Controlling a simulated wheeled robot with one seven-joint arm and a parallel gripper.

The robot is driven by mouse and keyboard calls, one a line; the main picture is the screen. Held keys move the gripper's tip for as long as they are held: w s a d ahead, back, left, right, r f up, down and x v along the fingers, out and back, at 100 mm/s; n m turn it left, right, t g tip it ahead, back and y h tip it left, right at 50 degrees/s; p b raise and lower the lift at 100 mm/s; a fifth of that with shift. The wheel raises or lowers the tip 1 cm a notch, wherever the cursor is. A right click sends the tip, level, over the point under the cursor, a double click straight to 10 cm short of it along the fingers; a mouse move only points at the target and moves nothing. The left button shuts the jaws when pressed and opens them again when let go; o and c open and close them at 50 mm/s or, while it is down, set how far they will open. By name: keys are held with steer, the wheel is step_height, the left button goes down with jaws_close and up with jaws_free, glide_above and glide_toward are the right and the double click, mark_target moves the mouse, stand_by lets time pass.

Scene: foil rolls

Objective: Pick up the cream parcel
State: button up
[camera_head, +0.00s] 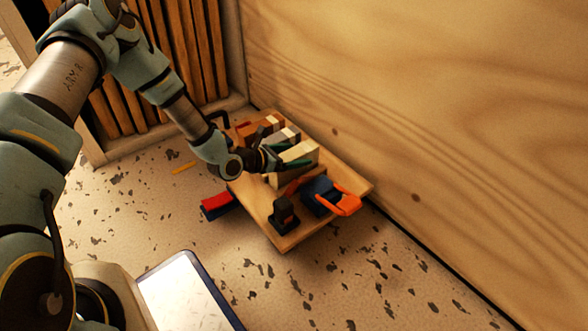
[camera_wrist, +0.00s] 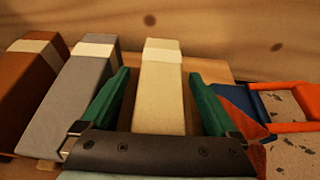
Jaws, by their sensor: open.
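The cream parcel (camera_wrist: 160,97) is a long pale box with a lighter band near its far end. It lies on a wooden board (camera_head: 262,218), and it also shows in the head view (camera_head: 308,150), partly hidden by my gripper. My gripper (camera_wrist: 158,92) has two green fingers, which are open. In the wrist view one finger is on each side of the parcel, with a visible gap on both sides. In the head view my gripper (camera_head: 292,157) is at the parcel. Its near end is hidden by the gripper's dark body.
A grey parcel (camera_wrist: 72,98) and a brown parcel (camera_wrist: 27,87) stand to the left of the cream one. A blue and orange object (camera_head: 320,194) and a black object (camera_head: 284,213) are on the board. A red and blue item (camera_head: 217,205) lies on the floor. A wooden wall (camera_head: 430,110) rises behind.

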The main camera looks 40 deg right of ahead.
steer(key=shift+c, duration=0.3)
jaws_close()
stand_by(0.5)
steer(key=shift+r, duration=0.1)
